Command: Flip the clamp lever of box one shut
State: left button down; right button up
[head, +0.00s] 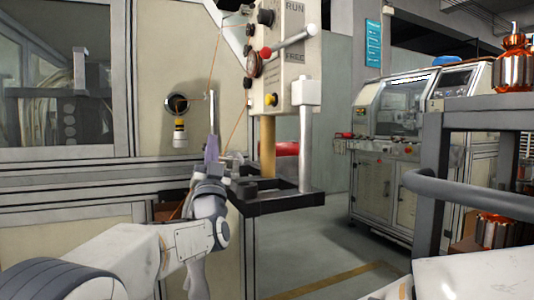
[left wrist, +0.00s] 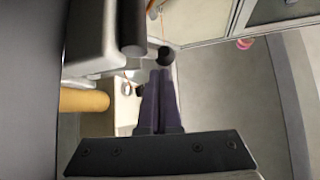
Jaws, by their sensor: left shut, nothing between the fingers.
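A pale control box (head: 290,65) marked RUN and FREE stands on a post at the upper middle of the head view. I cannot tell whether this is the clamp lever of box one. My left gripper (head: 212,142) is below and left of the box, shut and pointing up. In the left wrist view its two dark fingers (left wrist: 160,88) lie together, empty, their tips close to a black ball (left wrist: 161,57). My right gripper is not in view.
A black-edged shelf (head: 285,202) carries a brown post (head: 267,148) and a grey post (head: 305,145) below the box. A thin orange wire (head: 214,55) runs down near my gripper. A rack with a grey rail (head: 470,190) and copper armatures (head: 512,70) is at the right.

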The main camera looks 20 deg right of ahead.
pick_arm(q)
jog(key=shift+a+r, duration=0.3)
jog(key=shift+s+d+f, duration=0.1)
jog(key=v, duration=1)
jog(key=shift+a+b, duration=0.3)
jog(key=shift+b, duration=0.05)
jog(key=shift+f, duration=0.1)
